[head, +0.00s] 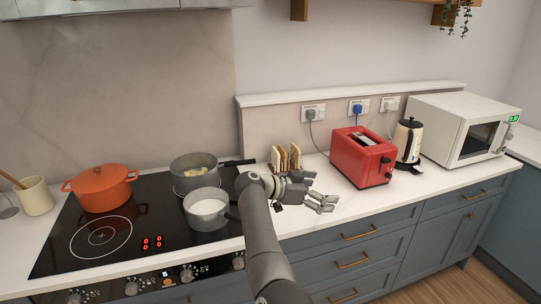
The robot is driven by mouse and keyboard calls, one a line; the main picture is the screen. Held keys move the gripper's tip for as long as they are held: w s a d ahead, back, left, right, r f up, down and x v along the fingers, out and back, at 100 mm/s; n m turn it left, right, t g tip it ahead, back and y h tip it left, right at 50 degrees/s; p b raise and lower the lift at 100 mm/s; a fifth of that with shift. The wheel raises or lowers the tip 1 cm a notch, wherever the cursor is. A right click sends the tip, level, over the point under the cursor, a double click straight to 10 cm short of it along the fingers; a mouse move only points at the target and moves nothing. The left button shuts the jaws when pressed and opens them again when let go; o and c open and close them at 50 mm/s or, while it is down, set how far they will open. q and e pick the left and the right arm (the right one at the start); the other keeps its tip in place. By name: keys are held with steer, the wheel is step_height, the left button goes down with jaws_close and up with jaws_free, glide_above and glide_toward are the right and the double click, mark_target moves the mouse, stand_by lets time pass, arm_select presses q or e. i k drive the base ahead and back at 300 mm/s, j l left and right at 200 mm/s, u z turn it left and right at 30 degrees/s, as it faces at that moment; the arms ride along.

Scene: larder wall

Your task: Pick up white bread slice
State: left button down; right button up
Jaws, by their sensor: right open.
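Bread slices (284,158) stand upright side by side on the counter, against the back wall between the hob and the toaster. They differ in tone, some pale and some browner; I cannot tell for certain which one is the white bread slice. My right gripper (322,197) is open and empty over the counter, to the right of and nearer than the slices, apart from them. My right wrist hides the lower part of the slices. My left gripper is not in view.
A red toaster (362,160) stands right of my gripper, with a kettle (408,143) and a microwave (463,130) beyond. Left, the black hob (140,240) bears an orange pot (101,190), a grey pot (194,180) and a saucepan (207,212). Counter before the toaster is clear.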

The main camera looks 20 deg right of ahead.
mark_target(276, 156)
steer(key=i, duration=1.65)
